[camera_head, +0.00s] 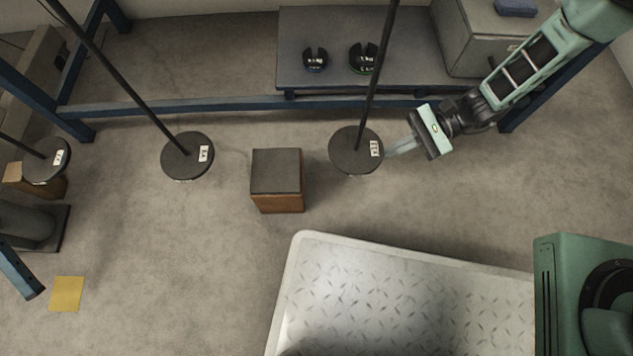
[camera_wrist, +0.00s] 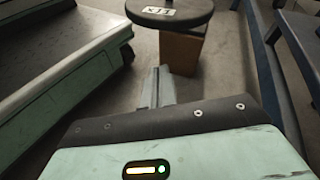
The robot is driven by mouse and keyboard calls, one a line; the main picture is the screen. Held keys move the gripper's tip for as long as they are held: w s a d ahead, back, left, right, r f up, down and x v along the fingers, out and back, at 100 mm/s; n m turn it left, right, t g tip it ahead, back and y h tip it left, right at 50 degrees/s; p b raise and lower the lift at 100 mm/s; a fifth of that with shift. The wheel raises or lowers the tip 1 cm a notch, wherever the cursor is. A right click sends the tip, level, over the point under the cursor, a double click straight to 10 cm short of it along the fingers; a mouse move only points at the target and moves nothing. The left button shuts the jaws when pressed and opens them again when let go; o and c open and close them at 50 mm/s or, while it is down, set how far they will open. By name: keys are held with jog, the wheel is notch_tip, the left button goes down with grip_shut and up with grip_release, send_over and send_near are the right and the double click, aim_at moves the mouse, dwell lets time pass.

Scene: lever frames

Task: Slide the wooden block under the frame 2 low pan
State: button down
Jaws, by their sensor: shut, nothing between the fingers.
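A wooden block (camera_head: 277,203) with a dark top stands on the floor between two round dark pans that hang on rods. The right pan (camera_head: 350,160) is beside my gripper; the middle pan (camera_head: 180,163) is left of the block. I cannot read their labels or tell which is the low pan. My gripper (camera_head: 392,151) is shut and empty, its fingertips close to the right pan's right edge; contact is unclear. In the wrist view, the shut fingers (camera_wrist: 160,88) point toward a wooden block (camera_wrist: 181,52) seen below and beyond a labelled pan (camera_wrist: 165,16).
A third pan (camera_head: 45,165) is at the far left, over another wooden block (camera_head: 37,184). A blue frame bar (camera_head: 250,104) runs behind. A grey platform (camera_head: 420,290) is in front. A yellow square (camera_head: 66,294) lies on the floor. Floor around the middle block is clear.

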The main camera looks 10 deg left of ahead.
jog(key=s+f+m+t+y, duration=0.1)
jog(key=f+m, duration=0.1)
jog(key=f, duration=0.2)
jog(key=a+f+m+t+y, duration=0.1)
jog(key=f+m+y, duration=0.1)
jog(key=f, duration=0.1)
jog(key=s+a+f+m+t+y+b, duration=0.1)
jog(key=f+m+y, duration=0.1)
jog(key=f, duration=0.2)
jog(key=shift+s+a+f+t, duration=0.25)
jog(key=shift+s+f+t, duration=0.05)
jog(key=shift+s+a+f+m, duration=0.1)
jog(key=shift+f+m, duration=0.15)
jog(key=shift+m, duration=0.05)
jog(key=shift+a+f+t, duration=0.1)
jog(key=shift+a+t, duration=0.15)
jog(key=shift+t, duration=0.05)
jog(key=b+x, duration=0.7)
jog(key=x, duration=0.4)
jog(key=shift+s+a, duration=0.25)
jog(key=shift+a, duration=0.1)
jog(key=shift+b+x, duration=0.4)
jog(key=shift+x, duration=0.35)
jog(key=shift+r, duration=0.3)
jog(key=shift+a, duration=0.15)
